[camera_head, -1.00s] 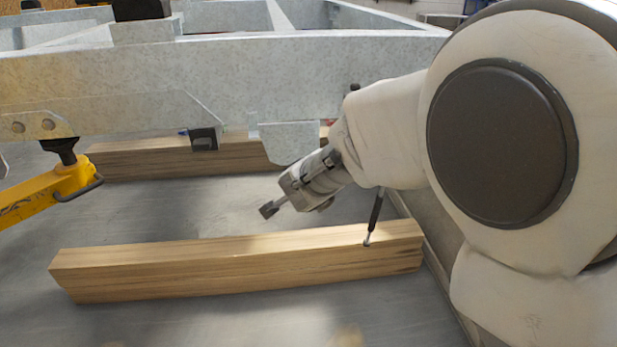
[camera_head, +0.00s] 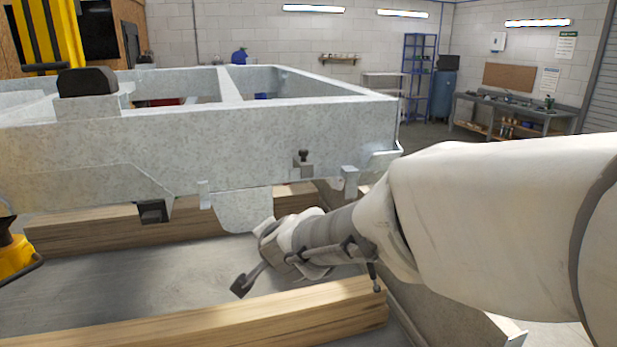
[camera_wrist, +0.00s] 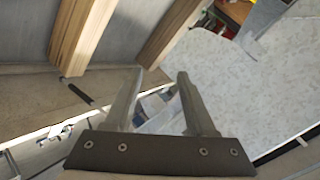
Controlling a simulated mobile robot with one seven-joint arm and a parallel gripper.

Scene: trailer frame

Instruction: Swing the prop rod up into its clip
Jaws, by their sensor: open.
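My gripper (camera_head: 243,282) is low in front of the galvanised trailer frame (camera_head: 230,140), above the front timber. In the wrist view both fingers (camera_wrist: 160,74) stand apart with nothing held between them. A thin rod with a dark sleeve, probably the prop rod (camera_head: 375,274), shows behind my arm by the timber's right end. Its upper part is hidden by my arm. A dark bar in the wrist view (camera_wrist: 80,93), left of the fingers and apart from them, may be the same rod. I cannot surely pick out the clip; a small block with a dark knob (camera_head: 303,160) sits on the frame side.
A timber beam (camera_head: 250,318) lies in front and another (camera_head: 95,228) lies under the frame. A yellow jack part (camera_head: 18,262) stands at the left. The bare surface between the beams is clear. A workbench (camera_head: 515,112) and a blue rack (camera_head: 418,75) are far behind.

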